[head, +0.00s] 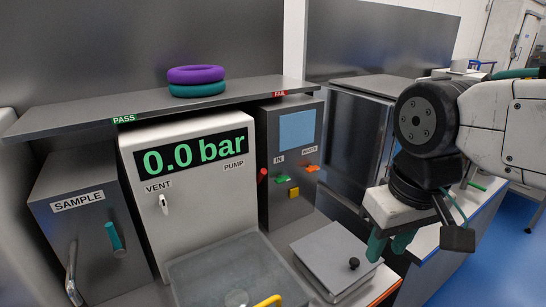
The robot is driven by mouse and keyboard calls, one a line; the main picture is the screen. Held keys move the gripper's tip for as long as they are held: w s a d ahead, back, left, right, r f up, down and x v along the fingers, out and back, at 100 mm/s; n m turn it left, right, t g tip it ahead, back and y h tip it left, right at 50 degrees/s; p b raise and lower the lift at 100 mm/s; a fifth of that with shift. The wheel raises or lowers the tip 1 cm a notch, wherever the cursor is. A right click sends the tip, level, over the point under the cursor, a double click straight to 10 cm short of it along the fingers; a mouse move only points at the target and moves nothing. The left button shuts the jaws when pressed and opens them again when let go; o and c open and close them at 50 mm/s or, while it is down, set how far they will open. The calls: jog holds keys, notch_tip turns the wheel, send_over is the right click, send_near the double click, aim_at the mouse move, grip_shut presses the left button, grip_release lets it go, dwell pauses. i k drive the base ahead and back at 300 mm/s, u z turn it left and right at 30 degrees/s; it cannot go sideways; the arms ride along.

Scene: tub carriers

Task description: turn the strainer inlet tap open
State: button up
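The strainer unit (268,130) is the grey box right of the white pump panel. Its inlet tap (281,180), a small green lever, sits below the "IN" label and looks roughly horizontal. Beside it, under "WASTE", is an orange-red lever (312,168). My gripper (390,246) hangs at the right, pointing down, with green fingertips apart and nothing seen between them. It is well right of the inlet tap and touches no tap.
A red lever (262,176) and a yellow knob (293,193) flank the taps. A lidded box (330,255) with a black knob stands in front. A clear tub (225,270) is below the "0.0 bar" panel (200,165). A shelf (150,103) carries purple and teal rings (196,75).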

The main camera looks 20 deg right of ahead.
aim_at(281, 179)
jog(key=z, duration=0.35)
jog(key=k, duration=1)
jog(key=u, duration=0.25)
jog(key=i, duration=0.5)
